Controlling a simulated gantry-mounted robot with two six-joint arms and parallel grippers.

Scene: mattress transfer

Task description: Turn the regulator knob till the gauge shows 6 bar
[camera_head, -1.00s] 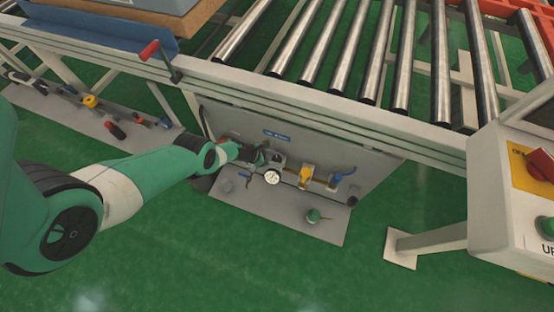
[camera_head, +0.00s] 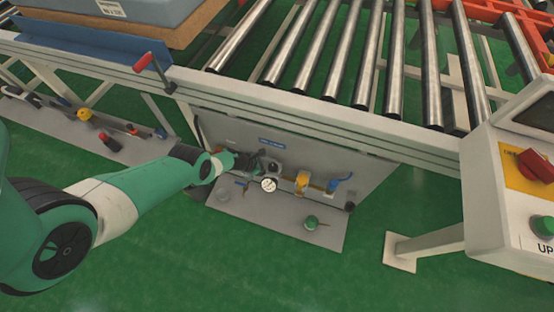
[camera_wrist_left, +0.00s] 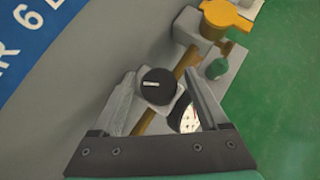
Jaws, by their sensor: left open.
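The round black regulator knob (camera_wrist_left: 157,85) with a white line on its face shows in the left wrist view. The white-faced gauge (camera_head: 269,185) sits just below the knob in the head view. The gauge (camera_wrist_left: 188,118) is partly hidden by a finger in the wrist view, and its reading is too small to tell. My left gripper (camera_head: 259,164) is open at the panel, with its fingers on either side of the knob in the wrist view and visible gaps. I cannot tell whether they touch it. My right gripper is not in view.
A yellow valve (camera_head: 302,182) and a blue handle (camera_head: 338,181) stand right of the gauge. A green-topped part (camera_head: 311,222) is on the grey base plate (camera_head: 270,222). The roller conveyor (camera_head: 300,60) runs above the panel. A control box (camera_head: 510,180) stands at the right.

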